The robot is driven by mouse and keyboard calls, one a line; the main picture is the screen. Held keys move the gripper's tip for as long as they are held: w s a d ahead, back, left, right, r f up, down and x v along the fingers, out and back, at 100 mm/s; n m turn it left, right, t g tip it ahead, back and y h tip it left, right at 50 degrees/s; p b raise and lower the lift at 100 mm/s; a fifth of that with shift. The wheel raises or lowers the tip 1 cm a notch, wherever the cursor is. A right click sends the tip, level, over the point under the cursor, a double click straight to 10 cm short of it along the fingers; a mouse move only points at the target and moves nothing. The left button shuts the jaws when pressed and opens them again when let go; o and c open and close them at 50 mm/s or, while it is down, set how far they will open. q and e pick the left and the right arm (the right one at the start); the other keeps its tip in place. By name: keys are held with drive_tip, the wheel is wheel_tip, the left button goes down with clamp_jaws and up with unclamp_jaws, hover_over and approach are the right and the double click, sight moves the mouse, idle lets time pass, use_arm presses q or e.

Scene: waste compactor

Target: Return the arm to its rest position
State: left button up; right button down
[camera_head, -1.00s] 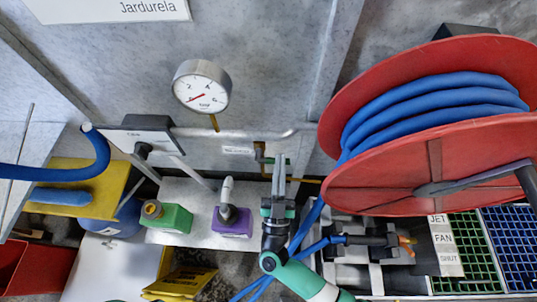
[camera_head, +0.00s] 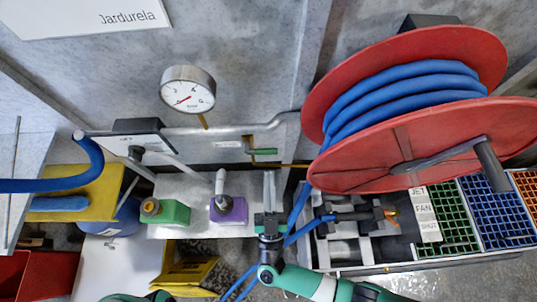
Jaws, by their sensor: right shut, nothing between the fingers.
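My right gripper (camera_head: 269,182) points up the picture, with its two grey fingers together and nothing between them. It is right of the purple bottle (camera_head: 229,209) and left of the blue hose that runs down from the reel. The green valve handle (camera_head: 264,151) on the wall pipe shows just above the fingertips. I cannot tell whether they touch. My right arm comes in from the lower right. A small teal piece of an arm shows at the bottom edge, left of the middle. My left gripper is not in view.
A red reel (camera_head: 400,160) with blue hose hangs at the right. Below it are a nozzle (camera_head: 362,215) in a holder and coloured crates (camera_head: 495,215). A green canister (camera_head: 165,212) stands left of the purple bottle. A gauge (camera_head: 188,90) is on the wall.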

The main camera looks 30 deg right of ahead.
drive_tip(key=shift+s+a+f, duration=0.25)
drive_tip(key=shift+s+f, duration=0.05)
drive_tip(key=shift+s, duration=0.25)
